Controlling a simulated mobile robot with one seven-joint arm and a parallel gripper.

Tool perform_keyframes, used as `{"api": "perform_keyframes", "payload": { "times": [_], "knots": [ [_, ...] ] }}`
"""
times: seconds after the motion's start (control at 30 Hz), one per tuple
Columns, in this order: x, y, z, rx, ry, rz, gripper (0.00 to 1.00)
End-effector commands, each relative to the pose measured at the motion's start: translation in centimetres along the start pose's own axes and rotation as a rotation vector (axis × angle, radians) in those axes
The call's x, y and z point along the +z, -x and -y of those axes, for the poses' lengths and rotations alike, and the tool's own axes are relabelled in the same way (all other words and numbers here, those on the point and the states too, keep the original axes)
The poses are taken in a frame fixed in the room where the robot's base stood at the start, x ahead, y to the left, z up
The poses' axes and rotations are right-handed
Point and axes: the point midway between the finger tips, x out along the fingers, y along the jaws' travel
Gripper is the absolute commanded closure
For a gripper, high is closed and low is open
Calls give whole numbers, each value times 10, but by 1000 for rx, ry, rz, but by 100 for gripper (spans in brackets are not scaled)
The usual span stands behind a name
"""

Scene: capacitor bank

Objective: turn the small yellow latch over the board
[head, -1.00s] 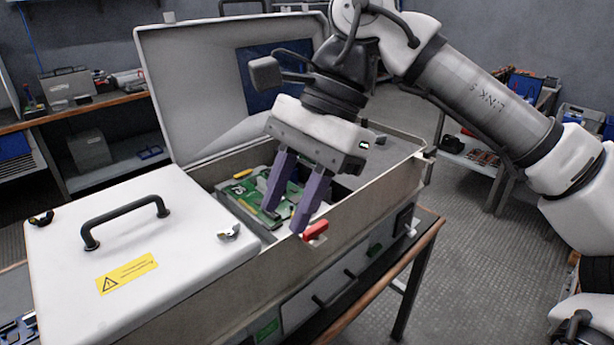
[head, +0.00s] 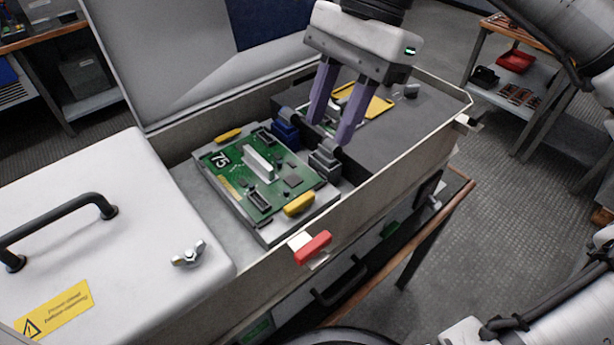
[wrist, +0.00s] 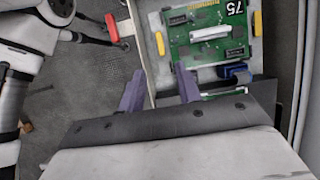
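A green board (head: 240,170) marked 75 lies in the open case. One small yellow latch (head: 299,204) sits at its near right edge and another yellow latch (head: 229,135) at its far left edge. In the wrist view, the near latch (wrist: 159,43) is left of the board and the far latch (wrist: 257,50) is right of it. My gripper (head: 328,130) has two purple fingers, apart with nothing between them. It is above the black and blue connectors to the right of the board, away from both latches. The fingers also show in the wrist view (wrist: 160,75).
A dark grey cover (head: 415,125) with a flat yellow piece lies right of the board. A red handle (head: 313,248) juts from the case's front wall. A white lid (head: 90,230) with a black handle covers the left. The raised lid (head: 190,50) stands behind.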

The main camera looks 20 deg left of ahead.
Motion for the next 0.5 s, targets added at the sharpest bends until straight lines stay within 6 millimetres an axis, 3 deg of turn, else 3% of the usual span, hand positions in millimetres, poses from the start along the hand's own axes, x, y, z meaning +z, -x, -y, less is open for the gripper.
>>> {"api": "perform_keyframes", "payload": {
  "times": [0.3,0.5],
  "knots": [
    [0,-69,-1,4,-1,0,66],
    [0,-98,0,2,-1,0,66]
  ]
}}
